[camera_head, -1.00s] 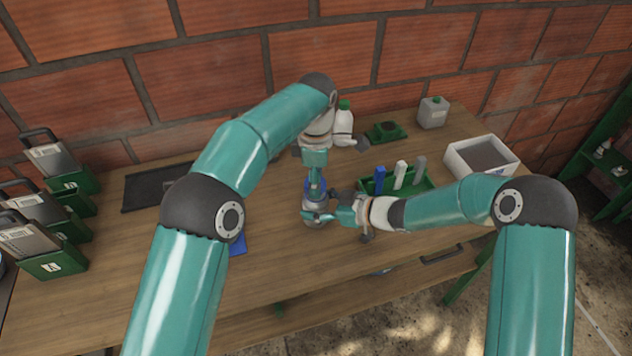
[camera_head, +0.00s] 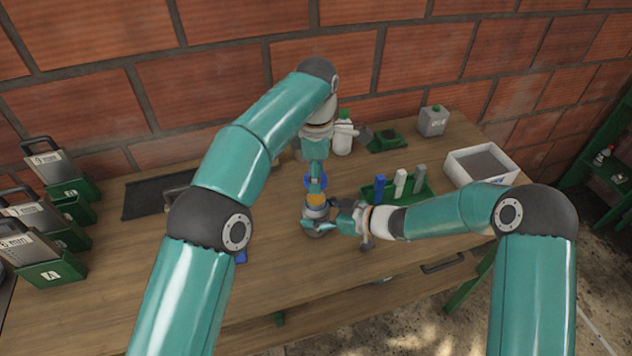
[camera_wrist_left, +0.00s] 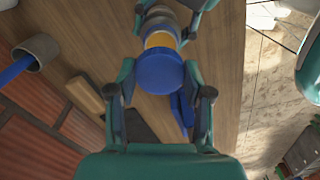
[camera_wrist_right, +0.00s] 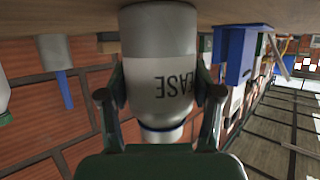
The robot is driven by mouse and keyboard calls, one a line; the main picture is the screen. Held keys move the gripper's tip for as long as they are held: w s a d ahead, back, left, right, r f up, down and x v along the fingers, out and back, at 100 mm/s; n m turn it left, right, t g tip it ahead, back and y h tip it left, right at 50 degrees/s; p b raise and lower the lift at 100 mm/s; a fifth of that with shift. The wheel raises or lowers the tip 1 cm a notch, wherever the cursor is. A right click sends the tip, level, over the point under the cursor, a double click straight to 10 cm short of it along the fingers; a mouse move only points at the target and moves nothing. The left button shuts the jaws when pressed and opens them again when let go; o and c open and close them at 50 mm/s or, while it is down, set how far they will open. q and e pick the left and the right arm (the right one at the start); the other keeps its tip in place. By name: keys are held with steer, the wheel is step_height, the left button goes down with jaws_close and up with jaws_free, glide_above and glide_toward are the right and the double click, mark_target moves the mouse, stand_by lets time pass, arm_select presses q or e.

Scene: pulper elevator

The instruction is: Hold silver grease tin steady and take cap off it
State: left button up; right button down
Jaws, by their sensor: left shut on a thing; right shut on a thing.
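The silver grease tin (camera_head: 314,213) stands upright on the bench in the head view, and its lettering, partly reading "EASE", shows in the right wrist view (camera_wrist_right: 162,65). My right gripper (camera_head: 324,226) is shut around the tin's side. The blue cap (camera_wrist_left: 160,71) is in my left gripper (camera_head: 316,182), which is shut on it above the tin. An orange-yellow band (camera_head: 316,198) shows between the cap and the silver tin top. My left fingers partly hide the cap in the head view.
A green tray (camera_head: 417,192) with blue, white and grey upright pieces lies right of the tin. A white bottle (camera_head: 343,139) and grey canister (camera_head: 433,121) stand behind. A white-rimmed box (camera_head: 455,171) is at right. Green bins (camera_head: 52,270) line the left; bench left of the tin is fairly clear.

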steer(key=shift+c, duration=0.6)
jaws_free()
steer(key=shift+d, duration=0.1)
